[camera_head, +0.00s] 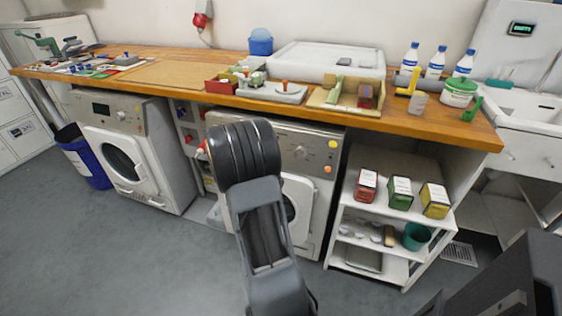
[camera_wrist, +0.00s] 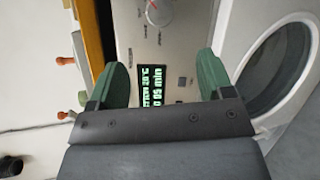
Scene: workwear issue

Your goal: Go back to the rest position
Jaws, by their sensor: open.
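My gripper (camera_wrist: 160,85) shows in the wrist view with its two green fingers apart and nothing between them. Behind the gap is the front panel of a washing machine, with a lit display (camera_wrist: 153,88) reading a temperature and minutes. The machine's round door (camera_wrist: 278,65) is at the right of that view. In the head view my arm rises in front of the middle washing machine (camera_head: 318,150) and hides part of it. The gripper itself is hidden there behind the arm.
A wooden worktop (camera_head: 420,124) carries several bottles, boxes and trays. A left washing machine (camera_head: 165,160), a blue bin (camera_head: 88,165) and a shelf unit (camera_head: 385,215) with red, green and yellow boxes stand below. The grey floor (camera_head: 130,260) is free at the front left.

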